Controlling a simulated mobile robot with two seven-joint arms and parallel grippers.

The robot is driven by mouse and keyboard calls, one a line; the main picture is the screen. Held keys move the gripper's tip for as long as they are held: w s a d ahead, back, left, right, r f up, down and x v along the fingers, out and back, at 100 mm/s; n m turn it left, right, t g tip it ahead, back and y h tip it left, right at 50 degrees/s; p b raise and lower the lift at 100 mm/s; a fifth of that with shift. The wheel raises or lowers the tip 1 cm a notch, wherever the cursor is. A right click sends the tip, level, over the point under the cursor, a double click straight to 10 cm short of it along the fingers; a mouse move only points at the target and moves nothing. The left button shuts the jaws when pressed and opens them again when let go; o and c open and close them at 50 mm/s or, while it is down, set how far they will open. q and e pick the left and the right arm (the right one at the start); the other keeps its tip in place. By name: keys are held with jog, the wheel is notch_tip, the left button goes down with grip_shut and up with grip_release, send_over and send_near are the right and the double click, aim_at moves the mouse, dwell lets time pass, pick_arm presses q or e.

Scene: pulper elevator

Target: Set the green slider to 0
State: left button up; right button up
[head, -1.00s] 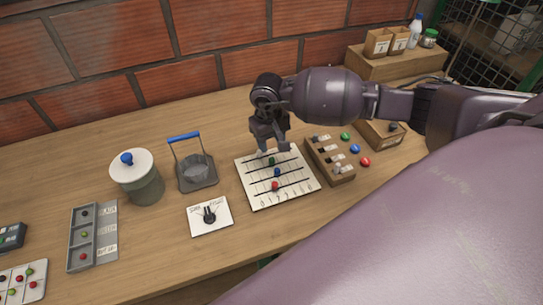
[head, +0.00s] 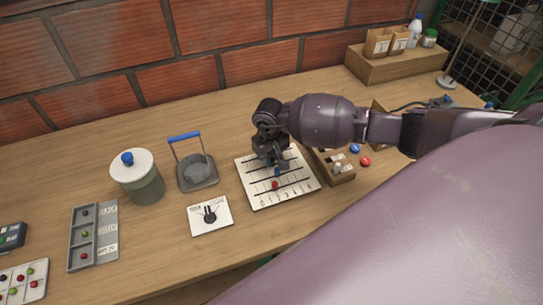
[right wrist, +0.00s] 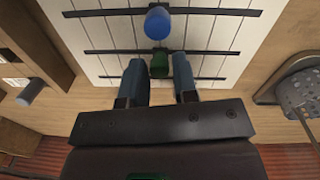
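The white slider board (head: 300,190) lies on the table with dark tracks and numbers along its near edge. The red slider (head: 275,185) and the blue slider (head: 277,172) show on it in the head view. The green slider (right wrist: 159,65) shows in the right wrist view, on the track behind the blue slider (right wrist: 158,22); my gripper hides it in the head view. My right gripper (head: 273,162) is low over the board. In the right wrist view its two fingers (right wrist: 159,78) stand open on either side of the green slider, with narrow gaps. My left gripper is out of view.
A dial card (head: 209,215), a grey hinged holder (head: 198,178) with a blue handle and a lidded canister (head: 143,187) stand to the left. Table in front of the board is clear.

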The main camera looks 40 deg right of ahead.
aim_at(248, 172)
grip_shut()
jog(key=shift+w+a, duration=0.15)
jog(key=shift+a, duration=0.1)
jog(key=a+b, duration=0.2)
jog(key=a, duration=0.1)
jog(key=w+a+b, duration=0.1)
jog(key=a+b, duration=0.1)
jog(key=a, duration=0.1)
jog(key=shift+w+a, duration=0.1)
jog(key=shift+w, duration=0.1)
jog(key=shift+a+r, duration=0.1)
jog(key=shift+a, duration=0.2)
